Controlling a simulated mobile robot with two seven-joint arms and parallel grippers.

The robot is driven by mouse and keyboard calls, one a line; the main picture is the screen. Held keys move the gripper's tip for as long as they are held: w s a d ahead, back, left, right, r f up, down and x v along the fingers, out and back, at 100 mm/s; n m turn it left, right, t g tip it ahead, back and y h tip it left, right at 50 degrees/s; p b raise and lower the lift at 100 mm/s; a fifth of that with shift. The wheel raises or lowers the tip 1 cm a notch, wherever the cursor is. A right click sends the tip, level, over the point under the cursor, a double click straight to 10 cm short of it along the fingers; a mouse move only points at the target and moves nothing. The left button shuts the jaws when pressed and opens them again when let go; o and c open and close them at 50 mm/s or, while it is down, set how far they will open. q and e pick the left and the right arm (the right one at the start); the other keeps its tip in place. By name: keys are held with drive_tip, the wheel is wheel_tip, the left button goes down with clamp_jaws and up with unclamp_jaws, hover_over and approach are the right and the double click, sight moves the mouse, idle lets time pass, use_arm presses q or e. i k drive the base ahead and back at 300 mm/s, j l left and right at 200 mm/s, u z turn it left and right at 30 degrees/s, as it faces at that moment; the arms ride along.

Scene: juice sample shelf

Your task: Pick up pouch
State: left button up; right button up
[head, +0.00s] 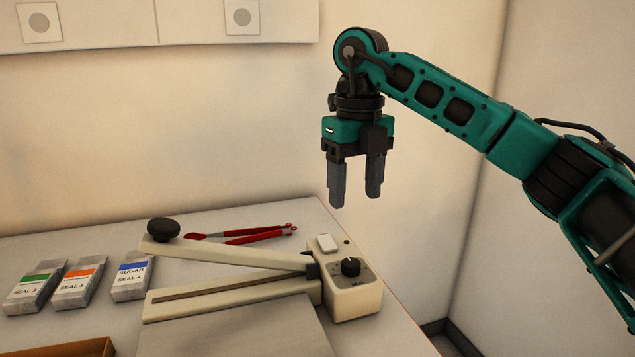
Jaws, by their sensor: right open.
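One has a green band (34,287), one has an orange band (79,283), and one has a blue band and the word SUGAR (132,277). My right gripper (355,196) hangs pointing down, open and empty, in the air above the back right part of the table. It is well to the right of the pouches and higher than them. My left gripper is not in view.
A cream sealer (354,296) with a dial and a raised, black-knobbed arm (225,252) stands right of the pouches. Red tongs (245,236) lie behind it. A grey plate (235,333) lies in front. A brown tray edge (85,348) shows at bottom left. Walls close the back and right.

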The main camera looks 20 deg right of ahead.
sight(30, 292)
drive_tip(key=k+j, duration=0.65)
drive_tip(key=k, duration=0.25)
